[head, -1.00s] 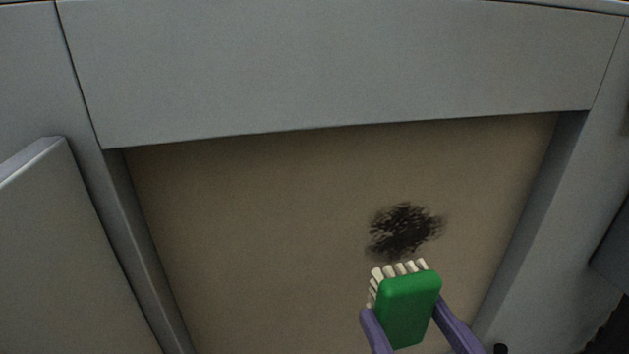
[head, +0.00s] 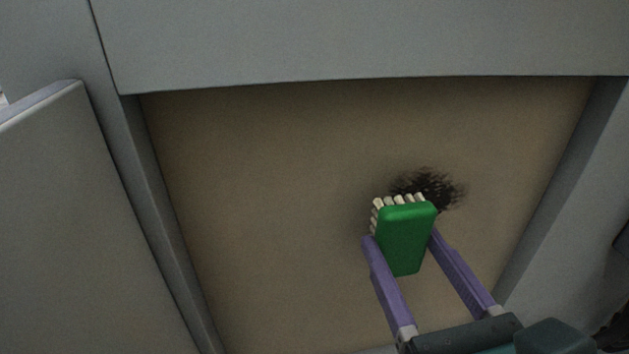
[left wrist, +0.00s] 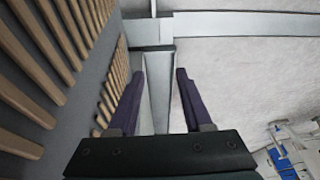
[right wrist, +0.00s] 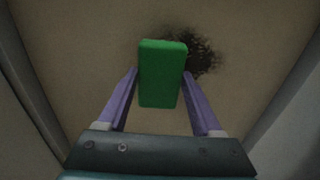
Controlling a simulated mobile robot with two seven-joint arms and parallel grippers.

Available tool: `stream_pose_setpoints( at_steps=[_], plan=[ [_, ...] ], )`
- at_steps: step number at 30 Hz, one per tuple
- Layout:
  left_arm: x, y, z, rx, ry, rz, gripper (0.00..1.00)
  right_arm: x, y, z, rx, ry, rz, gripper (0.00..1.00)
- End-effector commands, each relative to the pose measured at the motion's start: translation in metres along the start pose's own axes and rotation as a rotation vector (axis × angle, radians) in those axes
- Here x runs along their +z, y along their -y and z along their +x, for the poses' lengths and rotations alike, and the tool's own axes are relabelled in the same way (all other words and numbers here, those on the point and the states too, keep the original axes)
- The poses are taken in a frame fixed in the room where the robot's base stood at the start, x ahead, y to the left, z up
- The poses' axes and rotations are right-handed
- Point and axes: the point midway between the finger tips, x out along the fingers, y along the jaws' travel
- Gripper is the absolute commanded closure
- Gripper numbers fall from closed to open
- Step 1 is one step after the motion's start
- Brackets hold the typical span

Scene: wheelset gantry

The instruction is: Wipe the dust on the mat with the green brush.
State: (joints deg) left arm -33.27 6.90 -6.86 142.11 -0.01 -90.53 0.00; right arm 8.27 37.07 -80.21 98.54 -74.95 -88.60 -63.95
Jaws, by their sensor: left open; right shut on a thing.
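The green brush (head: 405,240) has a green back and pale bristles on its far side. My right gripper (head: 401,241) is shut on it, one purple finger on each side. The dust (head: 434,187) is a dark smudge on the tan mat (head: 270,220), and the brush hides its lower left part. The right wrist view shows the brush (right wrist: 162,75) in the fingers, with the dust (right wrist: 201,52) behind it and to its right. I cannot tell whether the bristles touch the mat. My left gripper (left wrist: 161,88) is open and empty, away from the mat.
Grey walls frame the mat: a wide panel (head: 350,40) above, a sloped side (head: 575,190) at right and a grey block (head: 85,220) at left. The left wrist view shows rows of wooden slats (left wrist: 55,60) close on the left. The mat left of the brush is clear.

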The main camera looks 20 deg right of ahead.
Motion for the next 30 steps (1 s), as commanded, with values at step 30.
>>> stream_pose_setpoints(
  at_steps=[30],
  plan=[
    [0.0, 0.001, -0.001, -0.003, 0.0, 0.004, 0.5, 0.0, 0.0, 0.018, 0.0, 0.002, 0.0, 0.78]
  ],
)
